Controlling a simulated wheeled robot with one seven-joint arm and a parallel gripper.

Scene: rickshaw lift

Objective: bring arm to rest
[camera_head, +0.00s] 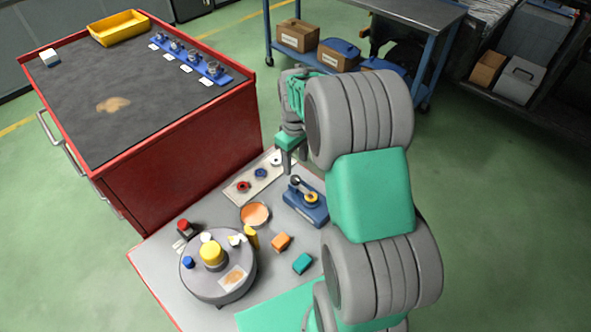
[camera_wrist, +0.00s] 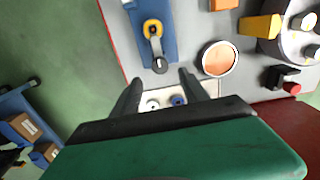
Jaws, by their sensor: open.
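My gripper (camera_head: 289,158) hangs at the end of my grey and green arm, over the far right part of the grey work surface in the head view. In the wrist view its two dark fingers (camera_wrist: 160,88) stand apart with nothing held between them. Below and beyond the fingers lies a pale strip (camera_head: 254,181) with red, blue and white round pieces. A blue device (camera_head: 306,205) with a yellow ring on it stands close by; it also shows in the wrist view (camera_wrist: 168,45). My arm hides part of the work surface's right side.
A grey turntable (camera_head: 205,284) carries several small items. An orange disc (camera_head: 255,214), an orange block (camera_head: 281,242) and a teal block (camera_head: 303,263) lie nearby. A red cabinet (camera_head: 190,160) stands at left. A blue cart (camera_head: 345,72) with boxes stands behind. Green floor is free between.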

